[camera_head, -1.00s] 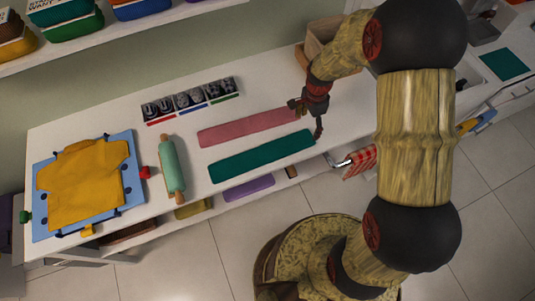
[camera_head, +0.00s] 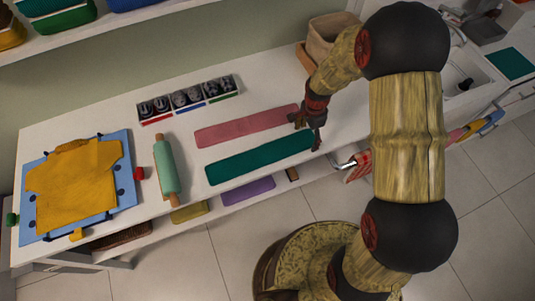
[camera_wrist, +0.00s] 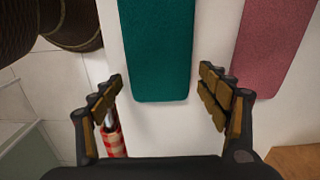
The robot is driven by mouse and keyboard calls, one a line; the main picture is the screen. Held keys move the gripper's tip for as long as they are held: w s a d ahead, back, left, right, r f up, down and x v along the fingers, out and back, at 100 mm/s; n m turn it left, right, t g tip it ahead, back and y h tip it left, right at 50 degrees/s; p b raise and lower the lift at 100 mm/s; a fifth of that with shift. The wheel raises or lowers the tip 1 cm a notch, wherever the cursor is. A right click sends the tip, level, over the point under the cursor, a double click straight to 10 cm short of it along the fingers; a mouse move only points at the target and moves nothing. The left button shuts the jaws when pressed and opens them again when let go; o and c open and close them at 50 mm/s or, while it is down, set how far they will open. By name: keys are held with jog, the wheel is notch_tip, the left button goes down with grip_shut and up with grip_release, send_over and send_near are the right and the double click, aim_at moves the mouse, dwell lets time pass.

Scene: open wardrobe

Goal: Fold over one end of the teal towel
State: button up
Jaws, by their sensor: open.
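The teal towel (camera_head: 258,158) lies flat as a long strip on the white counter, and it also shows in the wrist view (camera_wrist: 157,50). My gripper (camera_head: 309,132) is at the towel's right end in the head view. In the wrist view my gripper (camera_wrist: 163,103) is open and empty, with the towel's rounded end between its two fingers but nearer the left one. I cannot tell whether the fingertips touch the counter.
A pink towel (camera_head: 247,127) lies parallel behind the teal one. A green rolling pin (camera_head: 166,168) and a yellow shirt (camera_head: 75,185) on a blue board lie to the left. A red checked cloth (camera_wrist: 114,143) hangs near the counter's front edge.

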jog(key=shift+f+b, duration=0.35)
jog(key=shift+f, duration=0.3)
jog(key=shift+c, duration=0.5)
jog(key=shift+c, duration=1.3)
jog(key=shift+s, duration=0.1)
jog(key=shift+a+r+h+p, duration=0.15)
jog(key=shift+r+h+p, duration=0.3)
jog(key=shift+r, duration=0.4)
jog(key=shift+c, duration=1.3)
jog(key=shift+r+t+h+b, duration=0.3)
jog(key=shift+r+h+b, duration=0.2)
jog(key=shift+r, duration=0.65)
